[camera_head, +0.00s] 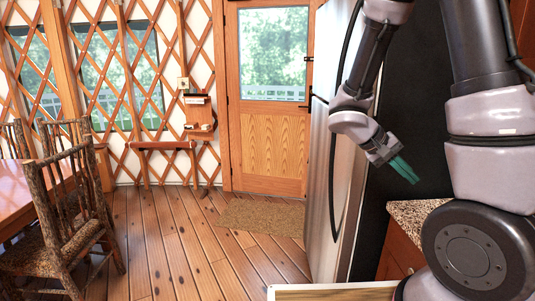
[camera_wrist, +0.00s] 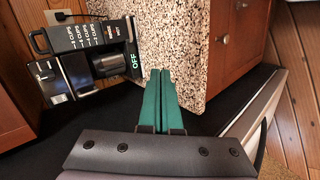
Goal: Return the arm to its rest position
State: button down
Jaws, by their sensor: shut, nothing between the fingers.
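My gripper (camera_head: 406,170) is at the right of the head view, in front of the dark side of the refrigerator. Its green fingers are together and hold nothing. They point down and to the right, above and left of a speckled counter corner. My arm is bent, with its upper links rising out of the top of the picture. In the wrist view the shut green fingers (camera_wrist: 158,98) point toward the speckled counter edge, and no object lies between them.
The refrigerator (camera_head: 318,150) stands left of my gripper. The counter (camera_head: 410,212) is below right. A black appliance marked OFF (camera_wrist: 93,50) sits left in the wrist view. A wooden door (camera_head: 268,150), mat (camera_head: 262,217), chair (camera_head: 70,210) and table (camera_head: 15,190) surround open plank floor.

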jog(key=s+a+r+t+y, duration=0.2)
jog(key=a+r+y, duration=0.1)
jog(key=r, duration=0.3)
jog(key=s+a+r+m+t+y, duration=0.1)
jog(key=s+a+r+t+y, duration=0.1)
jog(key=r, duration=0.5)
jog(key=s+a+r+t+y, duration=0.2)
jog(key=a+r+t+y, duration=0.2)
jog(key=a+r+y, duration=0.2)
jog(key=shift+s+r+m+y, duration=0.3)
jog(key=shift+r+m+y, duration=0.1)
jog(key=shift+y, duration=0.1)
jog(key=shift+a, duration=0.1)
